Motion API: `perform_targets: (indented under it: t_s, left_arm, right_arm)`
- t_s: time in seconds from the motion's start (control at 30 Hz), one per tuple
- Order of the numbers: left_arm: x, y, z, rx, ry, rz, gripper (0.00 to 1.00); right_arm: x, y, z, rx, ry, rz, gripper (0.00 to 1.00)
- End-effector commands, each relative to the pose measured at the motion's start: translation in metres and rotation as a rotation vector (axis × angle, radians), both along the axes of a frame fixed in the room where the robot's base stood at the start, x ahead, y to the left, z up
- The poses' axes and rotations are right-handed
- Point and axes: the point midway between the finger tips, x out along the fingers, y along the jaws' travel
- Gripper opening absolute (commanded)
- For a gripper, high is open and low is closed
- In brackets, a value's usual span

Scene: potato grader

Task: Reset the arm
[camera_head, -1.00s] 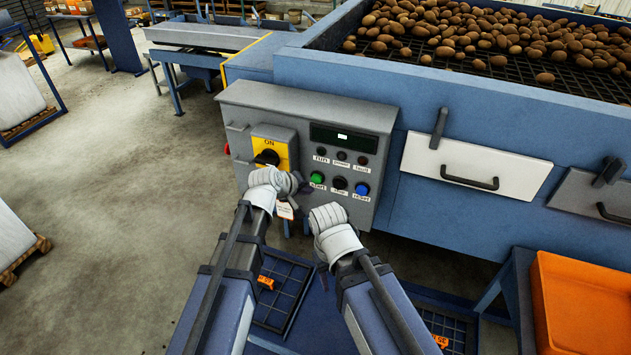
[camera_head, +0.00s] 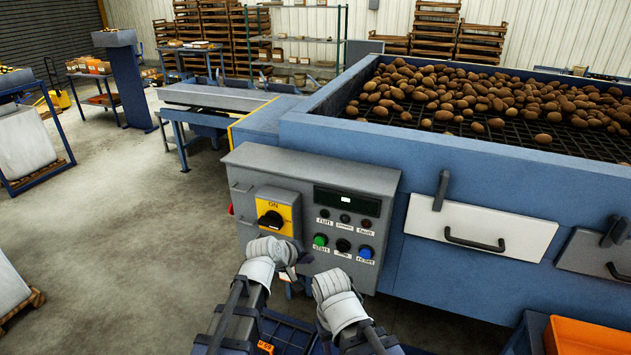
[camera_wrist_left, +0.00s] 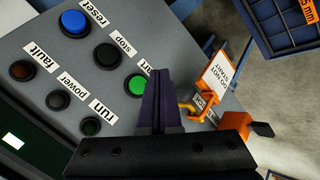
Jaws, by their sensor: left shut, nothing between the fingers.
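My left gripper (camera_head: 290,262) is in front of the lower part of the grey control panel (camera_head: 300,180) in the head view; its fingertips are hard to make out there. In the left wrist view, its dark fingers (camera_wrist_left: 160,95) are shut and empty, beside the green start button (camera_wrist_left: 136,86) in the picture. I cannot tell whether they touch it. My right wrist (camera_head: 335,295) is to the right of the left one, below the buttons; its fingers are hidden.
A yellow ON switch (camera_head: 277,213) is on the panel. An orange lockout piece with a "do not start" tag (camera_wrist_left: 218,78) is close to my left fingers. The blue grader (camera_head: 330,140) holds potatoes. An orange bin (camera_head: 590,338) is at lower right. Open floor lies left.

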Motion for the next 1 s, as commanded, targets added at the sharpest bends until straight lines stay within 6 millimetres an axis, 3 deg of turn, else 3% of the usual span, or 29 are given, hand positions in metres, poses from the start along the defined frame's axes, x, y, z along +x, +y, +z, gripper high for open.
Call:
perform_targets:
  t_s: [0.07, 0.17, 0.3, 0.4, 0.6, 0.73, 1.0]
  left_arm:
    - [-0.01, -0.002, -0.01, 0.031, 0.015, -0.031, 0.0]
    - [-0.041, -0.007, -0.038, 0.139, 0.071, -0.135, 0.0]
    - [-0.106, -0.002, -0.086, 0.362, 0.194, -0.349, 0.0]
    - [-0.151, 0.009, -0.111, 0.513, 0.291, -0.496, 0.0]
    - [-0.212, 0.036, -0.133, 0.717, 0.45, -0.695, 0.0]
    - [-0.227, 0.045, -0.135, 0.769, 0.498, -0.744, 0.0]
    - [-0.228, 0.046, -0.134, 0.777, 0.507, -0.753, 0.0]
  right_arm:
    - [0.0, 0.0, -0.005, 0.0, 0.0, 0.0, 0.5]
    - [0.0, 0.0, -0.018, 0.0, 0.0, 0.001, 0.5]
    - [0.0, 0.0, -0.04, -0.001, 0.0, 0.003, 0.5]
    - [0.0, 0.0, -0.053, -0.001, 0.0, 0.004, 0.5]
    - [0.0, 0.0, -0.069, -0.001, 0.0, 0.005, 0.5]
    - [0.0, 0.0, -0.071, -0.001, 0.0, 0.006, 0.5]
    - [0.0, 0.0, -0.07, -0.001, 0.0, 0.006, 0.5]
